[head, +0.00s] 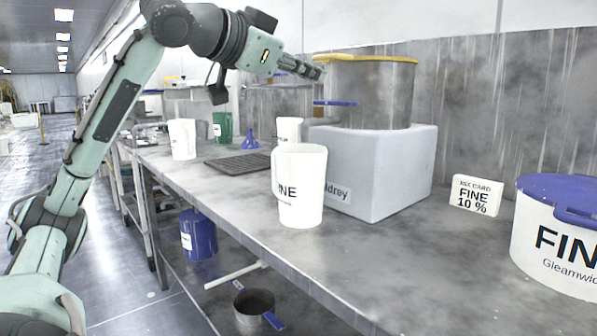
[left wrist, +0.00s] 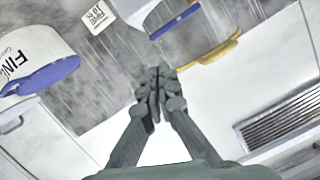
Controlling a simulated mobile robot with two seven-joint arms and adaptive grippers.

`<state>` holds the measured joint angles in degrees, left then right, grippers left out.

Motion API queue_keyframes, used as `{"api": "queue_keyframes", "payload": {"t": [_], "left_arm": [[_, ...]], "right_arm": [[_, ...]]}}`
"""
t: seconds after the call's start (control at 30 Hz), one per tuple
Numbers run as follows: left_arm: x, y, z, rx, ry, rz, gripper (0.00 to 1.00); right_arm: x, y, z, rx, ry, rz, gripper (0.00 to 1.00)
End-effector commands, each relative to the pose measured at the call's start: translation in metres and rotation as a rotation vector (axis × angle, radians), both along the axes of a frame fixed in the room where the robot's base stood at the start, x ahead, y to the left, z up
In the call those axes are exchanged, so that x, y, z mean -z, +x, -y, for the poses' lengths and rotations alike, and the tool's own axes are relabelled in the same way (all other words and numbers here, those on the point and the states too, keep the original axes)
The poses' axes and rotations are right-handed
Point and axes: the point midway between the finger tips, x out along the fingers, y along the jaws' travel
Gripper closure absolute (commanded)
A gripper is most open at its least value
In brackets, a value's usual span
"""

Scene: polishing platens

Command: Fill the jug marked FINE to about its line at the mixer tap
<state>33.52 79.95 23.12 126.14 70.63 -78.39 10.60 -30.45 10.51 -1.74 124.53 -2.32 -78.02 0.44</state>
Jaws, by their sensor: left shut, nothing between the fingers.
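The white jug marked FINE (head: 300,190), its lettering partly turned out of sight, stands upright on the bench in front of the pale block. Its contents and fill line do not show. The grey mixer tank (head: 385,92) with a yellow rim sits on the block, and a blue lever (head: 335,103) sticks out at its left side. My left gripper (head: 318,74) is shut and empty, beside the tank's upper left, above the lever. In the left wrist view its fingertips (left wrist: 157,78) are together near the yellow rim (left wrist: 215,52). My right gripper is out of view.
A card reading FINE 10 % (head: 475,196) and a blue-lidded FINE tub (head: 560,240) are to the right. Another white jug (head: 182,139), a dark mat (head: 238,163) and a blue funnel (head: 250,140) are farther left. The front bench is clear.

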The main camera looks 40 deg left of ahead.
Motion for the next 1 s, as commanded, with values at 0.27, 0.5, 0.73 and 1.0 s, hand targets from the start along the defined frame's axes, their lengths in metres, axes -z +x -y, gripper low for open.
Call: {"api": "queue_keyframes", "payload": {"t": [0.27,0.5,0.73,1.0], "left_arm": [[-0.001,0.0,0.001,0.002,0.0,-0.001,1.0],[-0.013,0.009,0.017,0.056,-0.046,-0.034,1.0],[-0.027,0.009,0.0,0.041,-0.236,-0.053,1.0],[-0.036,0.003,-0.027,0.0,-0.379,-0.029,1.0]], "right_arm": [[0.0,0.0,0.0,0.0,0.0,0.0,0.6],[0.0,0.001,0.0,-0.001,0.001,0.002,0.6],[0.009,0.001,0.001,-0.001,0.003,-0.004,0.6],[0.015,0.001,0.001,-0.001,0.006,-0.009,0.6]]}}
